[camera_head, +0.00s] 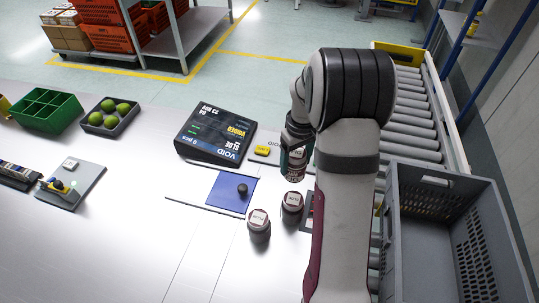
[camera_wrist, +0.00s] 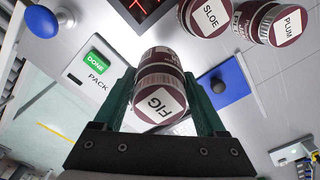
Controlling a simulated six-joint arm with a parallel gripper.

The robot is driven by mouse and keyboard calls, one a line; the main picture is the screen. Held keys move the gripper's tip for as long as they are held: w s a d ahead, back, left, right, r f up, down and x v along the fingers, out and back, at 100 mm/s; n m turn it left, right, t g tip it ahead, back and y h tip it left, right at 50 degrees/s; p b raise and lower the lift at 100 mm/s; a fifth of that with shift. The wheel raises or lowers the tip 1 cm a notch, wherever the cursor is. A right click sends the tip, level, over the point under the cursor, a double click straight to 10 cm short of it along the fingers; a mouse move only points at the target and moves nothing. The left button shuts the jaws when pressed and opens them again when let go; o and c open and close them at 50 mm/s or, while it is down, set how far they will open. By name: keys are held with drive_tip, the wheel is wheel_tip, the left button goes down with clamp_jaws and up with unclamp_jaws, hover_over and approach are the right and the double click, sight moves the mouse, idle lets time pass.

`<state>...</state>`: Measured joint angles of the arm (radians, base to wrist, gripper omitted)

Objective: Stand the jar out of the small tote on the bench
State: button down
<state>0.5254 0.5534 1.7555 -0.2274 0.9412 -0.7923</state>
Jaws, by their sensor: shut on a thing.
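My gripper (camera_head: 296,152) is above the bench (camera_head: 120,225), right of the dark VOID panel. Its green fingers are shut on a jar (camera_wrist: 158,98) with a dark red lid marked FIG, seen close in the wrist view. The jar's lower part (camera_head: 295,171) shows below the fingers in the head view. I cannot tell whether its base touches the bench. Two more dark red-lidded jars stand on the bench nearby: one (camera_head: 259,225) in front and one (camera_head: 292,205) closer to my arm. The wrist view shows lids marked SLOE (camera_wrist: 207,18) and PLUM (camera_wrist: 280,22).
A grey crate (camera_head: 408,205) stands at the right by the roller conveyor (camera_head: 410,120). A blue plate with a dark knob (camera_head: 233,190) and the VOID panel (camera_head: 215,135) lie left of my gripper. A green divided box (camera_head: 45,110) and a fruit tray (camera_head: 108,116) stand farther left. The front-left bench is clear.

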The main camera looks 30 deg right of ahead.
drive_tip(key=w+a+f, duration=0.1)
drive_tip(key=f, duration=0.1)
drive_tip(key=w+a+f, duration=0.1)
drive_tip(key=f, duration=0.1)
drive_tip(key=w+a+f, duration=0.1)
drive_tip(key=w+f, duration=0.1)
drive_tip(key=shift+f, duration=0.1)
drive_tip(key=shift+d+f, duration=0.1)
drive_tip(key=shift+f, duration=0.25)
drive_tip(key=shift+f, duration=0.15)
unclamp_jaws()
wheel_tip(320, 180, up, 12)
drive_tip(key=s+a+r+m, duration=0.2)
drive_tip(key=s+a+r, duration=0.5)
drive_tip(key=s+a, duration=0.3)
drive_tip(key=s+a+m+y, duration=0.1)
drive_tip(key=s+a, duration=0.4)
drive_tip(key=s, duration=0.3)
drive_tip(key=s+a+m, duration=0.2)
drive_tip(key=s+a, duration=0.4)
drive_tip(key=s, duration=0.3)
drive_tip(key=shift+s+a+f+m+g+y, duration=0.2)
drive_tip(key=shift+f+m+g+y, duration=0.1)
drive_tip(key=shift+f+y, duration=0.1)
